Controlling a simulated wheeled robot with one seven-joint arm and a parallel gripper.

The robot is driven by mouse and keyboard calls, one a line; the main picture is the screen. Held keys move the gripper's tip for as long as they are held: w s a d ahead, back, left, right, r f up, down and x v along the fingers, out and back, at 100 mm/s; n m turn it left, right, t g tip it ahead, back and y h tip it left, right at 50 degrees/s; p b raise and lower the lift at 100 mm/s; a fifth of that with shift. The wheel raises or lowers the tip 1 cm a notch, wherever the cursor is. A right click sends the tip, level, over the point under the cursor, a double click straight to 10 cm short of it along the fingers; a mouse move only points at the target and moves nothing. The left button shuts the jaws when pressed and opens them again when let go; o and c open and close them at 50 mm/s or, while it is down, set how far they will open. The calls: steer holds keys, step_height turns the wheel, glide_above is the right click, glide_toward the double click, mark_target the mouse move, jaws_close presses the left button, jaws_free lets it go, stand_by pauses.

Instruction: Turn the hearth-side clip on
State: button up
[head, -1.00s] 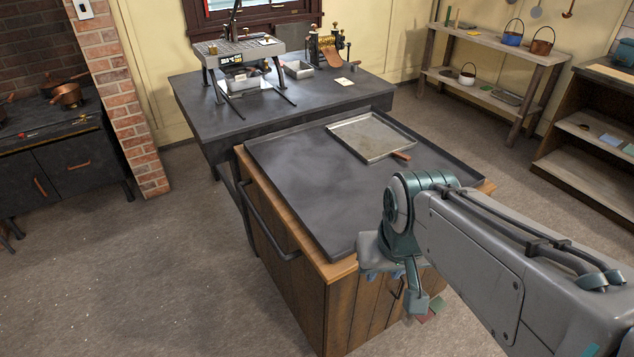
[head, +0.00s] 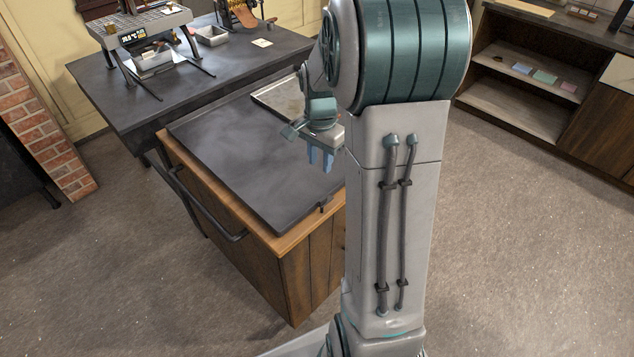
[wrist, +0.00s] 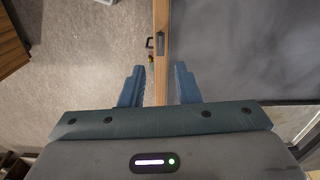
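My gripper (head: 322,160) hangs above the right side of the worktop, fingers down. In the wrist view my gripper (wrist: 160,68) is open and empty, with its two blue fingers either side of the wooden edge.
A metal tray (head: 280,98) lies at the back of the worktop. A dark rail (head: 205,212) runs along the cabinet's left side. A dark table (head: 215,75) with a grey machine (head: 143,25) stands behind. Brick (head: 40,125) is at left. Floor is free at right.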

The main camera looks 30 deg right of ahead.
mark_target(323, 198)
steer(key=shift+m, duration=0.5)
steer(key=f, duration=0.5)
steer(key=d+f, duration=0.1)
steer(key=f, duration=0.4)
steer(key=w+f+p, duration=0.1)
steer(key=f, duration=0.4)
steer(key=shift+d, duration=0.2)
